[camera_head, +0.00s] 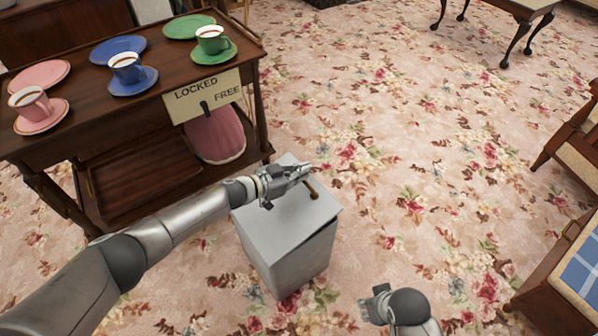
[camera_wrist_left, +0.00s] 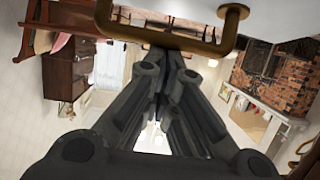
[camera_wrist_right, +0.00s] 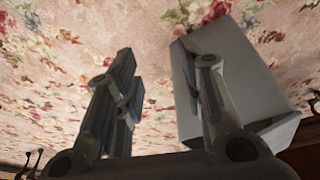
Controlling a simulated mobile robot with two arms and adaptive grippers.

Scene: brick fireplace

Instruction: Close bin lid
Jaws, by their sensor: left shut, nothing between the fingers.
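A grey-white bin (camera_head: 280,258) stands on the carpet in the middle of the head view. Its lid (camera_head: 275,223) lies over the top, with a dark gap under its right edge. A brown bar handle (camera_head: 311,189) sits on the lid; it shows large in the left wrist view (camera_wrist_left: 170,39). My left gripper (camera_head: 306,171) is shut and empty, above the lid beside the handle; I cannot tell whether it touches. My right gripper (camera_head: 372,302) is open and empty, lower right of the bin, which also shows in the right wrist view (camera_wrist_right: 240,80).
A dark wooden cart (camera_head: 130,95) with cups, saucers and a LOCKED/FREE sign (camera_head: 203,96) stands behind and left of the bin. Wooden furniture with a blue checked cloth (camera_head: 582,268) is at the right edge. The carpet right of the bin is clear.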

